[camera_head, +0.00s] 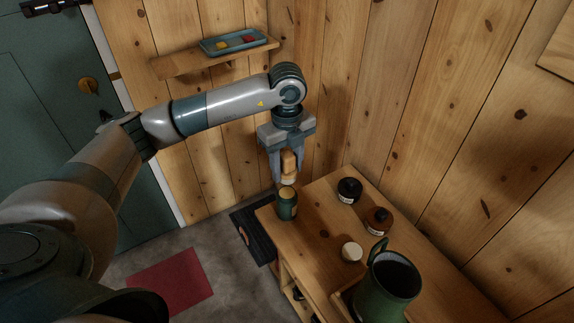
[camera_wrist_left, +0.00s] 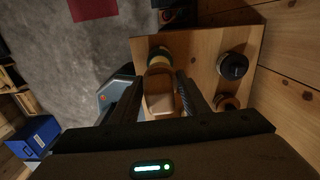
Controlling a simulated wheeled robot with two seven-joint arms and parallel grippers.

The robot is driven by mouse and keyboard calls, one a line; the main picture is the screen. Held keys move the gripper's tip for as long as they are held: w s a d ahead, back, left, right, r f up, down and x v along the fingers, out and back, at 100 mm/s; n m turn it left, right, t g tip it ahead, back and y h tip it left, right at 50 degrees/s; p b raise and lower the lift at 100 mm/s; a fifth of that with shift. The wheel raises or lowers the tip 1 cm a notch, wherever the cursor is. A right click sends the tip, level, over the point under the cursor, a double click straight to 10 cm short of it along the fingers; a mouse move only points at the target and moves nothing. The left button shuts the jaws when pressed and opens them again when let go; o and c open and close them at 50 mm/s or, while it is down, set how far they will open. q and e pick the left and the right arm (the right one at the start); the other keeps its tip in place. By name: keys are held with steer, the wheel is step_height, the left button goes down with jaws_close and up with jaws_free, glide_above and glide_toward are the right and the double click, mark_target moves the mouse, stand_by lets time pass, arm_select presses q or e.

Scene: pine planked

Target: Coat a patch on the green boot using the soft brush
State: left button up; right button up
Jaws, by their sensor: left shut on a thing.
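My left gripper (camera_head: 287,172) is shut on the soft brush (camera_head: 289,163), which has a light wooden handle and points down. The brush also shows in the left wrist view (camera_wrist_left: 159,92), between the fingers. Its lower end is right at the mouth of a small dark green pot (camera_head: 287,208) on the bench's left corner. I cannot tell whether the bristles are inside the pot or just above it. The green boot (camera_head: 383,291) stands upright at the lower right with its dark opening up and a loop at its rim, apart from the gripper. My right gripper is out of view.
On the wooden bench (camera_head: 317,231) stand a black jar (camera_head: 349,190), a brown jar (camera_head: 378,220) and a small cream round piece (camera_head: 352,252). A wall shelf with a teal tray (camera_head: 222,47) is behind my arm. The plank wall closes off the right.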

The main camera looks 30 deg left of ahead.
arm_select(q)
steer(key=b, duration=0.3)
glide_above(287, 193)
steer(key=shift+w+a+f, duration=0.1)
steer(key=shift+f, duration=2.65)
steer(key=shift+f+b, duration=0.4)
steer(key=shift+f, duration=0.15)
stand_by(0.5)
steer(key=shift+r+p, duration=1.5)
steer(key=shift+r, duration=1)
steer(key=shift+r+p, duration=0.55)
steer(key=shift+r, duration=0.5)
